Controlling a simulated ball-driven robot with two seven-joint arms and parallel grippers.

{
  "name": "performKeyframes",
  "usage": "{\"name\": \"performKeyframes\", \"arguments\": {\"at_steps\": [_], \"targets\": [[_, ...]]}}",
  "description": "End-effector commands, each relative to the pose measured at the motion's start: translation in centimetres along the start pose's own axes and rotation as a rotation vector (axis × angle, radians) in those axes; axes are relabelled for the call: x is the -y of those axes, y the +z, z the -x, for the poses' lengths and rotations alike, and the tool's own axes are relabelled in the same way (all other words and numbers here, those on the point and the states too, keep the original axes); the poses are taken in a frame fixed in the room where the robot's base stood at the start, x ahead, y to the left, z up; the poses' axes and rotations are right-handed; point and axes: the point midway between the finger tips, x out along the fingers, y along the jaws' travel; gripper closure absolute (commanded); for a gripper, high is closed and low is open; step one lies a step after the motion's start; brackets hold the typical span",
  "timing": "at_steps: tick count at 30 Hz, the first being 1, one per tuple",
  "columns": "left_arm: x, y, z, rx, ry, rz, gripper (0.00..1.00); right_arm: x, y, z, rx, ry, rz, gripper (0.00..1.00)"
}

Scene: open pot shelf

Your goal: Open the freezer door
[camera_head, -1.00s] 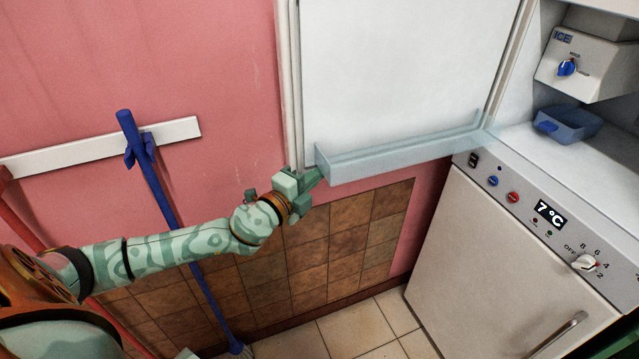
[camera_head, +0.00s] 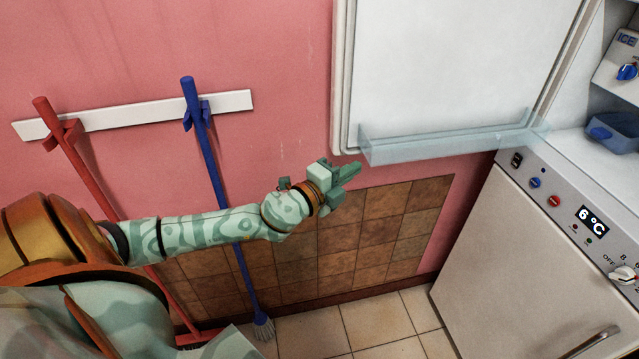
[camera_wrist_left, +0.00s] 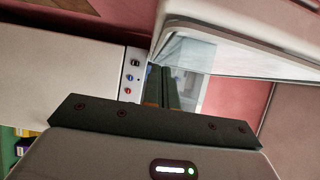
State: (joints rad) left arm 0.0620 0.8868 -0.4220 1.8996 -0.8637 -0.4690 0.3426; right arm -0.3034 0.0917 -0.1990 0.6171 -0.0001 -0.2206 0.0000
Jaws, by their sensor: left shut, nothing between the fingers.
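The freezer door (camera_head: 455,70) stands swung wide open at the top of the head view, its white inner face and clear door shelf (camera_head: 440,146) showing. The door also shows at the upper right of the left wrist view (camera_wrist_left: 235,38). My left gripper (camera_head: 352,170) is shut and empty, just below and left of the door's lower left corner. In the wrist view its fingers (camera_wrist_left: 170,88) lie together, with the door beyond them; I cannot tell whether they touch it. The open freezer compartment shows at the right. My right gripper is not in view.
Below the freezer is a closed fridge door (camera_head: 520,260) with a control panel (camera_head: 575,215) reading 6 °C. An ice dispenser (camera_head: 620,65) and blue tray (camera_head: 612,132) are at the right. A red broom (camera_head: 85,170) and blue broom (camera_head: 215,170) hang on the pink wall behind my arm.

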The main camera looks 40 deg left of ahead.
Motion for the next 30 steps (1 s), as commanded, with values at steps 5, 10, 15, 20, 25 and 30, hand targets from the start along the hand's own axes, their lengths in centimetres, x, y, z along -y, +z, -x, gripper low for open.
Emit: {"name": "performKeyframes", "arguments": {"at_steps": [5, 10, 15, 20, 25, 30], "targets": [[-0.3, 0.6, 2.4, -0.001, 0.004, 0.001, 1.0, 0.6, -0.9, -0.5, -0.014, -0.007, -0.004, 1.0], [-0.3, 1.3, 4.8, -0.001, 0.004, 0.0, 1.0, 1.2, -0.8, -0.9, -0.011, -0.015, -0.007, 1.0], [-0.2, 1.8, 6.5, -0.001, 0.002, 0.002, 1.0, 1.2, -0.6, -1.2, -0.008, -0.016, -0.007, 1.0], [0.0, 2.0, 7.1, -0.001, -0.001, 0.0, 1.0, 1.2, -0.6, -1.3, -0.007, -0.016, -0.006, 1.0], [0.0, 2.0, 7.2, -0.001, -0.001, 0.0, 1.0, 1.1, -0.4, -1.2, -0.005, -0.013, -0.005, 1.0], [-2.0, 3.3, 7.2, 0.018, 0.06, -0.018, 1.0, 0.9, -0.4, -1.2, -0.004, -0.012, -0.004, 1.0]]}}
